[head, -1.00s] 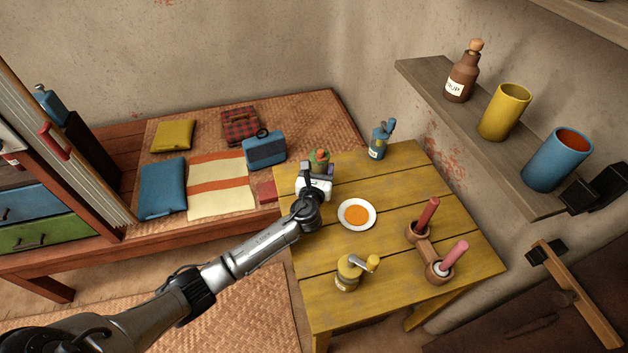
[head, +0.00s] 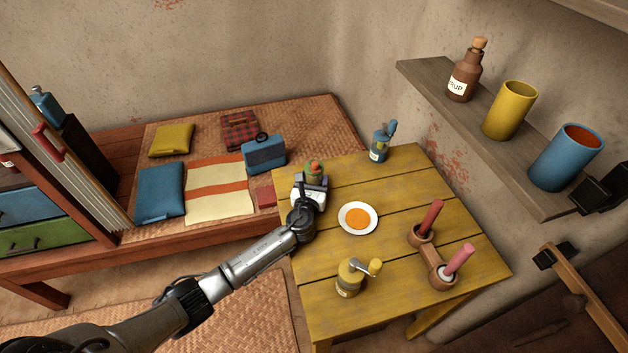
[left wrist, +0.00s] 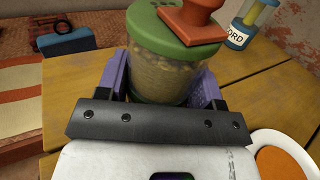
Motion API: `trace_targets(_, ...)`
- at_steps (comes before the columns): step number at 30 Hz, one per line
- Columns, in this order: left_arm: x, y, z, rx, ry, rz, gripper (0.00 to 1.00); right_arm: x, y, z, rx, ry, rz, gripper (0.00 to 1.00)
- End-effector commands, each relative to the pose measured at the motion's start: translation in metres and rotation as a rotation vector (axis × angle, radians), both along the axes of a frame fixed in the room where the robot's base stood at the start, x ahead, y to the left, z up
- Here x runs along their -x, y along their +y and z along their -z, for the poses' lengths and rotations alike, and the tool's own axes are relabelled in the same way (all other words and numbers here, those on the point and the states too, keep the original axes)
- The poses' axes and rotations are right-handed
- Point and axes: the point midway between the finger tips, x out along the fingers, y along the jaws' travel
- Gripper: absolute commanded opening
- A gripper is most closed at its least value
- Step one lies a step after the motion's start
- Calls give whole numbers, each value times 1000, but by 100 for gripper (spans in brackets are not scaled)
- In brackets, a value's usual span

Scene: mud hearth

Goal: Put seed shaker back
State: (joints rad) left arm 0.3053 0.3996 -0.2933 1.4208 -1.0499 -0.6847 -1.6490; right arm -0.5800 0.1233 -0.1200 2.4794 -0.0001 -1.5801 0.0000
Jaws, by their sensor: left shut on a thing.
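The seed shaker (head: 314,169) is a clear jar of pale seeds with a green holed lid and a red top piece. It is at the back left corner of the yellow table (head: 330,262). My left gripper (head: 312,181) is shut on it. In the left wrist view the shaker (left wrist: 165,60) stands about upright between the purple fingers of my left gripper (left wrist: 160,82). Its base is hidden behind the gripper, so I cannot tell whether it touches the table.
A white plate with orange food (head: 358,218), a yellow grinder (head: 348,280), a wooden double holder (head: 432,262) and a blue labelled bottle (head: 380,146) stand on the table. A wall shelf (head: 420,80) holds a syrup bottle (head: 464,78), a yellow cup (head: 510,110) and a blue cup (head: 566,157).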

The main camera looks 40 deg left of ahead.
Motion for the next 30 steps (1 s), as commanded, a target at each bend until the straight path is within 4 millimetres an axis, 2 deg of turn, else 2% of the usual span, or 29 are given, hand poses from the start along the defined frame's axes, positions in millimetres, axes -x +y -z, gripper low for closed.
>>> trace_targets(3,0,0,4,-1,0,0,34,0,-1,3,3,0,-2,50)
trace_targets(4,0,0,3,-1,0,0,62,0,-1,2,3,0,-2,50)
trace_targets(11,0,0,3,-1,0,0,84,0,-1,2,2,0,-1,50)
trace_targets(21,0,0,-3,0,0,0,86,0,1,-3,-4,0,3,50)
trace_targets(26,20,-11,-2,0,1,3,86,0,2,-8,-7,0,5,50)
trace_targets(30,44,-23,-2,0,2,3,86,0,2,-15,-8,0,6,50)
